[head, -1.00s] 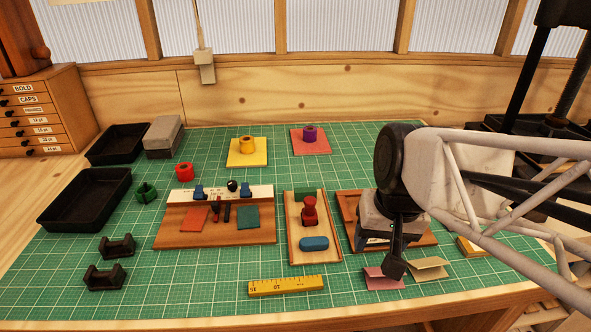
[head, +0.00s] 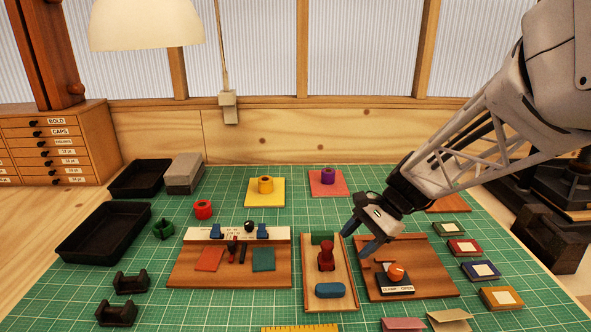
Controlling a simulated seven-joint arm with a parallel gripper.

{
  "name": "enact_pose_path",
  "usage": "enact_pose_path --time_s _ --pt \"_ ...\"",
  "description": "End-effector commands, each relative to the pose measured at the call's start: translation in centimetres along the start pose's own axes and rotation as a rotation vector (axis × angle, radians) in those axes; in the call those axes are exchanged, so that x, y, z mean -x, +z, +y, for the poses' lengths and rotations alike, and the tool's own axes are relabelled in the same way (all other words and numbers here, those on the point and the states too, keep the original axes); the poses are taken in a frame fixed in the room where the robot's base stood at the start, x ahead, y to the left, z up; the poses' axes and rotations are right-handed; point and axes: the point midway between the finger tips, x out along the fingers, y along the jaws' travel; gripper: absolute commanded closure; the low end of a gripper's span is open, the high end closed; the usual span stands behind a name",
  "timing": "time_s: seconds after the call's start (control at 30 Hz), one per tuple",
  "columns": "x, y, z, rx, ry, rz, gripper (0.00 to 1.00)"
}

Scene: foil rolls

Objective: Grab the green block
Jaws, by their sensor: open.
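The green block (head: 322,238) lies at the far end of a narrow wooden tray (head: 348,285). In the same tray, a red knobbed piece (head: 326,256) stands in the middle and a blue rounded block (head: 330,290) lies at the near end. My gripper (head: 358,240) is open and empty, just to the right of the green block, with its dark fingers pointing down and left. I see a gap between the fingers and the block. The exact height of the fingers above the tray is hard to tell.
Left of the tray is a wooden board (head: 190,280) with red and green squares. Right of it, another board (head: 442,285) holds a stamp with an orange knob (head: 397,272). Ink pads (head: 464,246) line the right side.

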Motion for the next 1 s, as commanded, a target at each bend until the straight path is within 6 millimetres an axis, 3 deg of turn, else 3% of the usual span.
enact_pose_path --time_s 0.6,0.8,1.0 --pt "-1.6 -11.7 -7.5 -0.456 -0.209 -0.358 0.45" --pt "-1.8 -14.2 -8.6 -0.536 -0.248 -0.427 0.45" --pt "-1.9 -14.7 -8.8 -0.555 -0.258 -0.445 0.45"
